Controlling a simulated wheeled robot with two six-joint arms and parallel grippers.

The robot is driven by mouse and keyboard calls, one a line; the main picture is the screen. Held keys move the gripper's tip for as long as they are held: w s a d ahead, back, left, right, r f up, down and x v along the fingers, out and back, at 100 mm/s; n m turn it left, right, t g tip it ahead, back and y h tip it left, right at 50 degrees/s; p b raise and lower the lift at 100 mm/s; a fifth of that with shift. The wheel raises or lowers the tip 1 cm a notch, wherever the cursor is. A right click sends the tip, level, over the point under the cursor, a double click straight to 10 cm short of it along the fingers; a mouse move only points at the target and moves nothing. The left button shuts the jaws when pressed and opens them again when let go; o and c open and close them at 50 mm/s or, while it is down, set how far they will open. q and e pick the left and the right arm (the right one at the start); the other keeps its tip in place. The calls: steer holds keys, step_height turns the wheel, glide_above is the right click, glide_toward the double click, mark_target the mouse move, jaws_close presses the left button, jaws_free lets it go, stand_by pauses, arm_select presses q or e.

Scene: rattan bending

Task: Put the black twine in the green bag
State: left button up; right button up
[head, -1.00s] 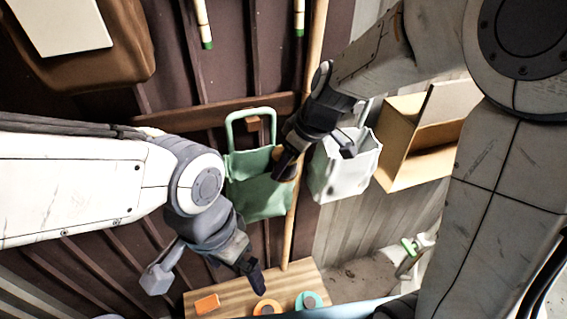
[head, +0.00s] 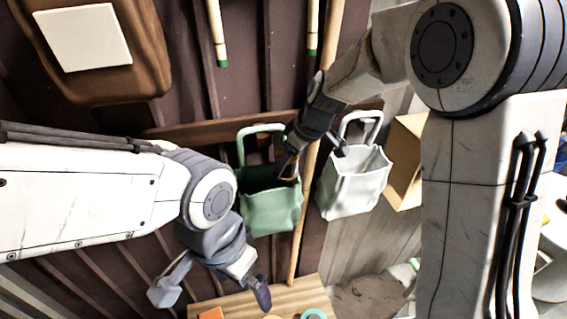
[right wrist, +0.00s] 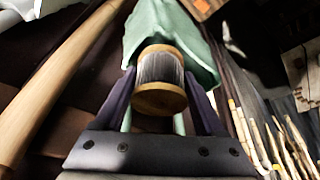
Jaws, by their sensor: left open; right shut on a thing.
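The green bag (head: 270,212) hangs by its handle near the middle of the head view, its dark mouth open upward. My right gripper (head: 312,158) is at the upper right side of that mouth, shut on the black twine. The twine is a dark spool with wooden ends (right wrist: 160,82) between the fingers in the right wrist view, with green bag cloth (right wrist: 172,30) just beyond it. In the head view the spool is mostly hidden by the gripper; I cannot tell if it touches the bag. My left gripper (head: 213,288) is open and empty, below and left of the bag.
A white bag (head: 353,185) hangs just right of the green one, with a wooden pole (head: 300,232) between them. A tan box (head: 405,155) is further right. A wooden board (head: 275,296) with small coloured items lies below. A brown padded piece (head: 150,70) is at upper left.

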mark_target(289, 174)
steer(key=o, duration=1.4)
steer(key=shift+s+d+r, duration=0.1)
steer(key=shift+r, duration=0.4)
steer(key=b+v, duration=0.3)
steer(key=v, duration=0.6)
steer(key=shift+s+r, duration=0.1)
steer(key=shift+r, duration=0.2)
steer(key=p+x, duration=0.3)
steer(key=x, duration=0.7)
steer(key=shift+f, duration=0.3)
steer(key=shift+s+d+r, duration=0.1)
steer(key=shift+s+d, duration=0.15)
steer(key=shift+s, duration=1.3)
